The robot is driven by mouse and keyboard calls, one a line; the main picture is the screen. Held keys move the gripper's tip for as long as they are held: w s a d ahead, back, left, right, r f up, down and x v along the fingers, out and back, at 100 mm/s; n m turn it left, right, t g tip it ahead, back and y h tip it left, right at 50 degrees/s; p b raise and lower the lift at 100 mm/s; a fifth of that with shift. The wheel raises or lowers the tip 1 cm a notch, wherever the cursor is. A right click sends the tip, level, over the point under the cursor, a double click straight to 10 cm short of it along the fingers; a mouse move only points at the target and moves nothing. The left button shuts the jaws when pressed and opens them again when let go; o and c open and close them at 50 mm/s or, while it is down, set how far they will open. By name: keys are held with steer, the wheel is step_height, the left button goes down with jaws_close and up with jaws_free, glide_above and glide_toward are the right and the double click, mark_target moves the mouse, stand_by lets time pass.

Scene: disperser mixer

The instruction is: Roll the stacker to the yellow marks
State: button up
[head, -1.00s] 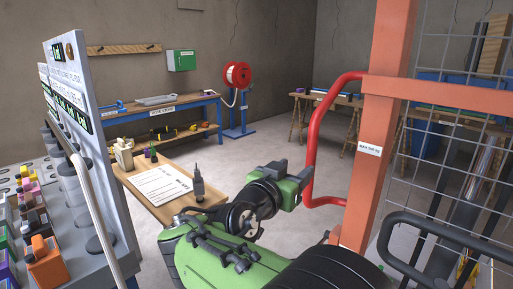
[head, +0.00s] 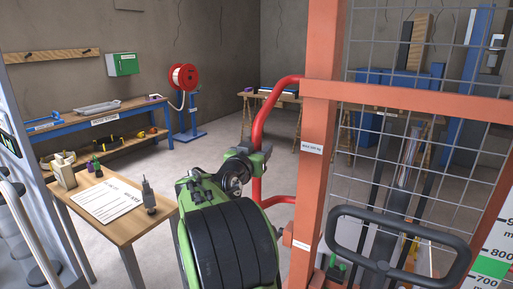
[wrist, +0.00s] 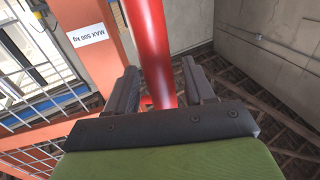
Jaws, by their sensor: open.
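The stacker has an orange mast frame (head: 317,150) with a wire mesh (head: 395,150), right of centre in the head view. A red bar handle (head: 274,104) sticks out from its left side, and a black loop handle (head: 400,245) is at its front. My gripper (head: 250,158) is at the red handle's upright part. In the wrist view, my gripper's (wrist: 160,68) two fingers are apart, one on each side of the red bar (wrist: 153,40), with gaps visible. No yellow marks show in either view.
A wooden table (head: 122,222) with a paper and a bottle stands at the left. A blue workbench (head: 108,125) and a red hose reel (head: 184,77) are along the back wall. A trestle table (head: 270,97) is behind the stacker. Grey floor (head: 222,150) is clear between them.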

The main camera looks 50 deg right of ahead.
jaws_close()
stand_by(0.3)
steer(key=shift+s+d, duration=0.1)
